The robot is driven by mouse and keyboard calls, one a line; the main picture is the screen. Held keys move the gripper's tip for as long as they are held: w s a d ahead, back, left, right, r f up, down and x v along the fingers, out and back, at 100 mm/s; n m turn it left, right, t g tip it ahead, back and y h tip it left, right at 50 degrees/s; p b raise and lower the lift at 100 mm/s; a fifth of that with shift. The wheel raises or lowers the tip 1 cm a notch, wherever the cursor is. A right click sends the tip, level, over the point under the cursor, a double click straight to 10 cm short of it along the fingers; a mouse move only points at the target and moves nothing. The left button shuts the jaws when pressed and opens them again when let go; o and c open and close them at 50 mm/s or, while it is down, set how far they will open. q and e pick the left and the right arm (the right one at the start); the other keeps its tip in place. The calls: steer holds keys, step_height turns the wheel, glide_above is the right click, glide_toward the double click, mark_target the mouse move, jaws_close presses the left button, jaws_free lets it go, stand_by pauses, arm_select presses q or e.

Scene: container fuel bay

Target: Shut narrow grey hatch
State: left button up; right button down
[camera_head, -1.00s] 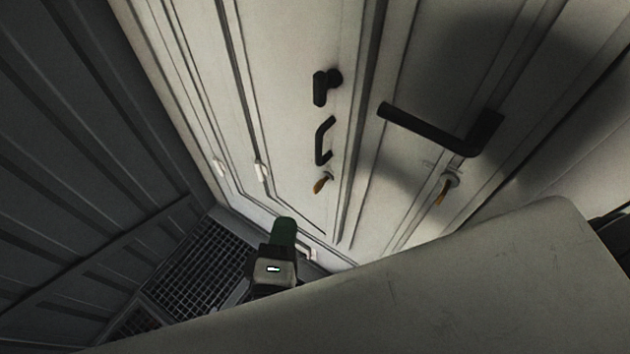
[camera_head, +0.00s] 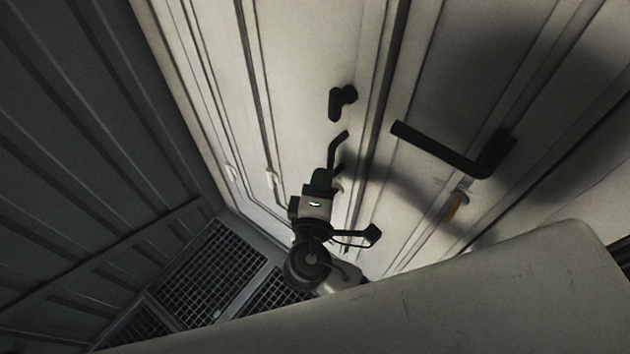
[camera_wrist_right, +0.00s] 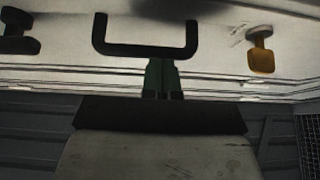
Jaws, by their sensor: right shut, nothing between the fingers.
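The narrow hatch (camera_head: 300,60) is a pale grey upright panel in the middle of the head view. It carries a black knob (camera_head: 341,102), a black bow handle (camera_head: 337,150) and an orange key, which my gripper hides in that view. The wrist view shows the knob (camera_wrist_right: 18,40), the handle (camera_wrist_right: 145,50) and the key (camera_wrist_right: 261,52). I cannot tell whether the hatch is ajar or flush. My right gripper (camera_head: 324,179) is shut and empty, its green fingers at the handle; in the wrist view their tips (camera_wrist_right: 161,64) meet the handle's bar. Contact is unclear. My left gripper is out of view.
A wider pale door with a long black lever (camera_head: 450,150) and an orange key (camera_head: 454,207) stands to the right. A dark ribbed wall (camera_head: 80,150) is on the left, with floor grating (camera_head: 210,275) below. A large pale surface fills the lower right.

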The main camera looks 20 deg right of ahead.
steer(key=shift+a, duration=0.1)
steer(key=shift+w+d, duration=0.25)
steer(key=shift+d, duration=0.35)
steer(key=shift+w+d, duration=0.25)
steer(key=shift+d, duration=0.4)
steer(key=shift+w+d, duration=0.25)
steer(key=shift+d, duration=0.35)
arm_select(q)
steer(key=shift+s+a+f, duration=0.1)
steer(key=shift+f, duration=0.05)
arm_select(e)
steer(key=shift+a, duration=0.1)
